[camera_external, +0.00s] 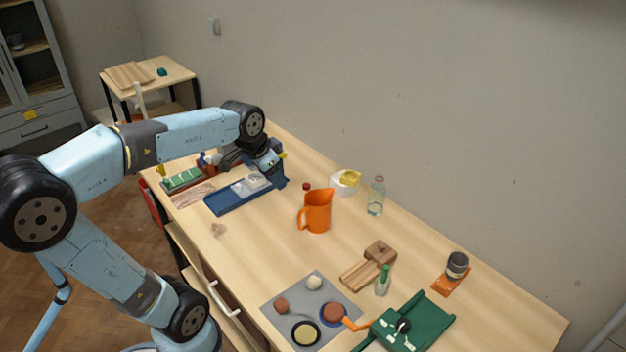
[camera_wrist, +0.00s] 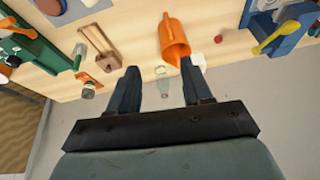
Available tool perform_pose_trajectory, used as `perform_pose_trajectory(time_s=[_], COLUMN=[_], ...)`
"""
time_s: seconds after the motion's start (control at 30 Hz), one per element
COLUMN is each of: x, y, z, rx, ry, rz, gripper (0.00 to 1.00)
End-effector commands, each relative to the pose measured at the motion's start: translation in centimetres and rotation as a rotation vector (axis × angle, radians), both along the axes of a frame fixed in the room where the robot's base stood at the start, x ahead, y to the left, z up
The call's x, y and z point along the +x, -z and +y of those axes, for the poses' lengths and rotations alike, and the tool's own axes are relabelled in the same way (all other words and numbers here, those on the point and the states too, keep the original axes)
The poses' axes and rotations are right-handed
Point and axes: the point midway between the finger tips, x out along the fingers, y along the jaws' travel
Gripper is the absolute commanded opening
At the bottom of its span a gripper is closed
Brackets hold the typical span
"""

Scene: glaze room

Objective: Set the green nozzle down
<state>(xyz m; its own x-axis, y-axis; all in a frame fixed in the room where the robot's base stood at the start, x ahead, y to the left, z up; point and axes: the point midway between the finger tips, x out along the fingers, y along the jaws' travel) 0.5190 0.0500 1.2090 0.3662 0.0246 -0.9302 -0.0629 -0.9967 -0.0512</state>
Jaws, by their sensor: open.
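A small upright piece with a green top (camera_external: 385,272), which looks like the green nozzle, stands on the table beside a wooden block. It also shows as a green shape at the left of the wrist view (camera_wrist: 79,56). My gripper (camera_external: 279,182) is over the far left part of the table, by the blue tray, well apart from this green piece. In the wrist view its two dark fingers (camera_wrist: 160,68) are spread, with nothing held between them. A clear bottle shows beyond the fingertips.
An orange pitcher (camera_external: 318,212), a clear bottle (camera_external: 376,197) and a white-and-yellow container (camera_external: 345,182) stand mid-table. A wooden block (camera_external: 367,266), grey mat (camera_external: 278,309), green device (camera_external: 420,322) and dark jar (camera_external: 457,265) are nearer. A blue tray (camera_external: 232,200) lies left. Bare wood lies between.

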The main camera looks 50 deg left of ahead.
Motion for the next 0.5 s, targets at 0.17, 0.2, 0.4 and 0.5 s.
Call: perform_pose_trajectory(time_s=[0.17,0.2,0.4,0.5], x=[-5.4,-6.6,-10.9,-12.1], y=[0.6,0.9,2.4,3.0], z=[-3.0,-3.4,-4.7,-4.9], rx=[-0.003,-0.006,-0.035,-0.046], ry=[-0.020,-0.026,-0.047,-0.054], rz=[-0.047,-0.057,-0.100,-0.110], gripper=[0.49,0.49,0.49,0.49])
